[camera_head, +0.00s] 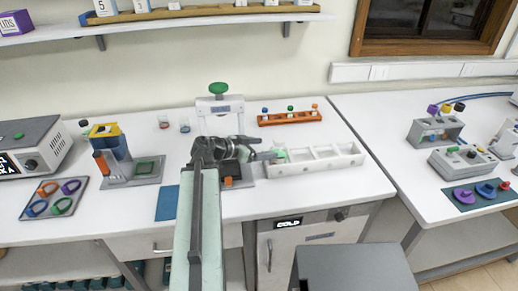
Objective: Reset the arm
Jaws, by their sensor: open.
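My gripper (268,155) is at the end of my dark arm, which reaches from the bottom centre over the middle of the white bench. Its small fingers point right, near the left end of a white compartment tray (338,161). A light green piece (280,154) shows at the fingertips, at the tray's left end; I cannot tell whether they touch. My arm hides part of a grey press-like stand (219,103) with a green knob.
An orange rack (290,118) with small capped vials stands behind the tray. A blue mat (167,203), a yellow-topped device (104,131) and a ring tray (53,198) lie left. A second bench (398,118) stands right.

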